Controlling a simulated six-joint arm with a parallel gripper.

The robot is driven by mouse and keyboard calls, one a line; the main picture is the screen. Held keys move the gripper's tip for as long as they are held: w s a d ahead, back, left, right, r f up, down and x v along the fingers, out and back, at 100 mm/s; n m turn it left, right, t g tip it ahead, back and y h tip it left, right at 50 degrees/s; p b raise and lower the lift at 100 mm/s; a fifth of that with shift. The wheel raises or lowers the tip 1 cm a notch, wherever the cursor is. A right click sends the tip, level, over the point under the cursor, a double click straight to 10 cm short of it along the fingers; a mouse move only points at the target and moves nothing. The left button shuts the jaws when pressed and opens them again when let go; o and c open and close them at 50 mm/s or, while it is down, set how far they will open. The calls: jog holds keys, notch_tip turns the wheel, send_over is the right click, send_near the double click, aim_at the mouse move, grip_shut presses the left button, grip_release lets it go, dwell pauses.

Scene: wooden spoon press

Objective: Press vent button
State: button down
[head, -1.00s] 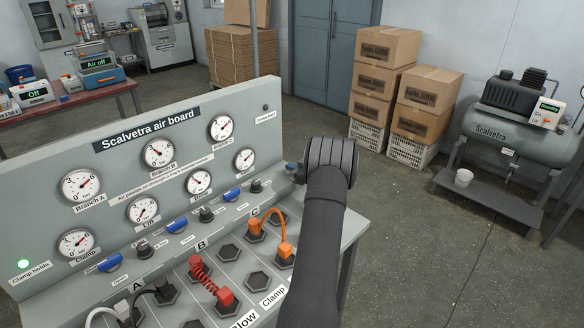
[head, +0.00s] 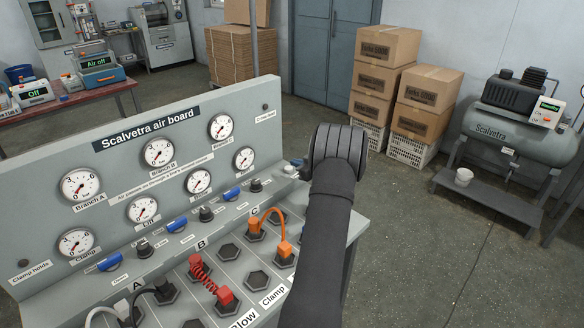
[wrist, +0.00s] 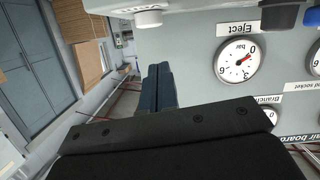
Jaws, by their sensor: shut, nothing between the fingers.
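A white round button (head: 290,169) sits at the right end of the grey air board's ledge, and its label is too small to read. I take it to be the vent button. A white round knob (wrist: 148,18) at the top of the wrist view looks like the same one. My gripper (wrist: 160,70) is shut and empty. It is apart from that knob in the wrist view. The clamp lamp (head: 23,263) at the board's left end is dark.
The air board (head: 130,120) carries several gauges, blue valves and black knobs. A red coiled hose (head: 202,272) and an orange hose (head: 272,222) are plugged into its sockets. Cartons (head: 387,75) and a compressor (head: 520,130) stand beyond. Open floor lies to the right.

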jog(key=v, duration=0.6)
jog(key=shift+s+d+r, duration=0.2)
jog(key=shift+s+r, duration=0.05)
dwell(3.7)
